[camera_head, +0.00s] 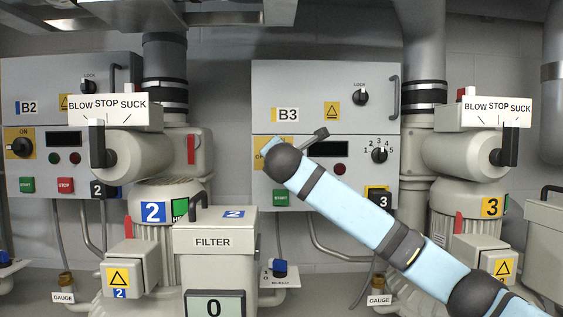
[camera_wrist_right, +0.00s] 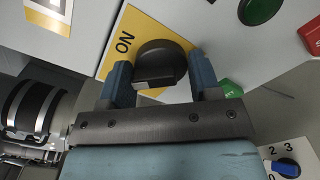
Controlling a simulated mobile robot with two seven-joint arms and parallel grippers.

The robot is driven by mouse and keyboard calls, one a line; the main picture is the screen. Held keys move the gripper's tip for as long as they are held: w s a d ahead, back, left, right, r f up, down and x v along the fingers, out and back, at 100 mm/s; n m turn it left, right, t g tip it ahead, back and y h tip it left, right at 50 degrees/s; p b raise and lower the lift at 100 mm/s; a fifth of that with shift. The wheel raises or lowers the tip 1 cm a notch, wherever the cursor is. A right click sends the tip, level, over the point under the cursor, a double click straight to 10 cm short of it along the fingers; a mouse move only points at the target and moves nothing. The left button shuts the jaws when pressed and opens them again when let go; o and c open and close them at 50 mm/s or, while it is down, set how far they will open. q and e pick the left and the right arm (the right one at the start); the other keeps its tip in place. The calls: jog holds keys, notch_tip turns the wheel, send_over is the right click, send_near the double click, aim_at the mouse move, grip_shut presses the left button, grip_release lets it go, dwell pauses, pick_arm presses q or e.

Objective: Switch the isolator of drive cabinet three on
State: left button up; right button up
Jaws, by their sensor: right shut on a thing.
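Drive cabinet three, labelled B3 (camera_head: 303,85), stands right of centre in the head view. Its yellow isolator plate (camera_head: 259,143) shows only at the edge, and my right arm hides the knob there. In the right wrist view, the round black isolator knob (camera_wrist_right: 157,64) sits on the yellow plate (camera_wrist_right: 128,28), which is marked ON. My right gripper (camera_wrist_right: 160,76) is shut on the knob, a blue finger on each side of it. I cannot tell exactly which mark the knob points to. My left gripper is not in view.
Below the isolator is a green START button (camera_head: 281,197); a numbered selector (camera_head: 379,155) is to the right. Cabinet B2 (camera_head: 45,95) has a similar isolator (camera_head: 22,147). The filter box (camera_head: 212,242) and blower three (camera_head: 462,155) stand in front of the cabinets.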

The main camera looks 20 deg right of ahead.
jog(key=shift+d+f+m+b, duration=0.1)
jog(key=shift+m+b, duration=0.5)
jog(key=shift+m, duration=1.55)
jog(key=shift+f+m+b, duration=0.1)
jog(key=shift+m+b, duration=0.5)
jog(key=shift+m, duration=1.55)
jog(key=shift+r, duration=0.1)
jog(key=o, duration=0.9)
jog(key=shift+s, duration=0.1)
